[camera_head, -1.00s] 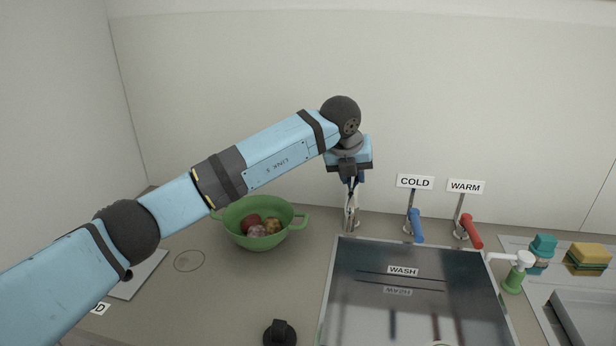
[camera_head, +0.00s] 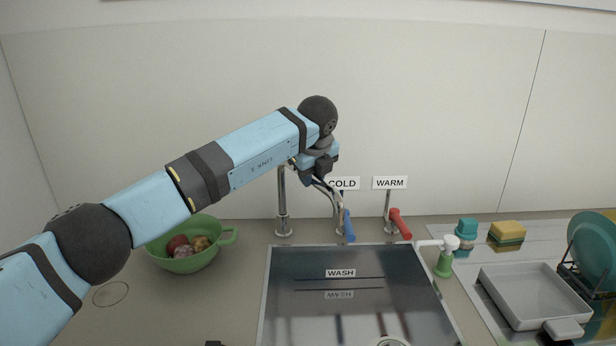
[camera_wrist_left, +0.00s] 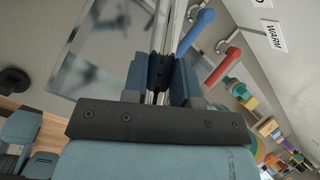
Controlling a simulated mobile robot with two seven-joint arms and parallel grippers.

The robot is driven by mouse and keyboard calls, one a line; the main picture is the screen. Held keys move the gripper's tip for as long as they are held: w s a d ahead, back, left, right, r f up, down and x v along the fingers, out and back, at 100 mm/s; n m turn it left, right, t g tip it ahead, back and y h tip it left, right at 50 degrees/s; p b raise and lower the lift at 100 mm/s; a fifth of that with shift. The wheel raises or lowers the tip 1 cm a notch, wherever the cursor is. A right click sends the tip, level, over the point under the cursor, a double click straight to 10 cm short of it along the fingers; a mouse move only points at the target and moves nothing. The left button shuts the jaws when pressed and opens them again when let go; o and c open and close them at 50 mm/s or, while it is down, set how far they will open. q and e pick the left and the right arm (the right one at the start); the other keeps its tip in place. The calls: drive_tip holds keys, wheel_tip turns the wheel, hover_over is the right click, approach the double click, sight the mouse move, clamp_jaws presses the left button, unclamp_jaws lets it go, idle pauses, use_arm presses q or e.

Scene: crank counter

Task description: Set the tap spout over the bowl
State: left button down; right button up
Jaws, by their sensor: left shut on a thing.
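The metal tap has an upright post (camera_head: 282,205) behind the back left part of the shiny sink bowl (camera_head: 290,320), which has a WASH label at its back. My left gripper (camera_head: 322,174) is shut on the tap spout, right of the post. In the left wrist view the gripper (camera_wrist_left: 161,75) has the shiny tube between its fingers. The spout slants down to the right near the COLD sign; the arm hides part of it, and I cannot tell exactly where its tip points. A green two-handled bowl (camera_head: 185,263) with fruit stands to the left. My right gripper is out of view.
A blue lever (camera_head: 349,226) under COLD and a red lever (camera_head: 400,223) under WARM stand close right of the spout. A soap pump (camera_head: 446,262), sponges (camera_head: 507,232), a grey tray (camera_head: 530,290) and a plate rack (camera_head: 590,268) are further right.

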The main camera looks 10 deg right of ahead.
use_arm(q)
drive_tip(key=shift+r, duration=0.1)
drive_tip(key=c, duration=0.9)
unclamp_jaws()
drive_tip(key=v, duration=1.3)
drive_tip(key=shift+s+r+b, duration=0.15)
drive_tip(key=shift+r+b, duration=0.15)
drive_tip(key=shift+b, duration=0.1)
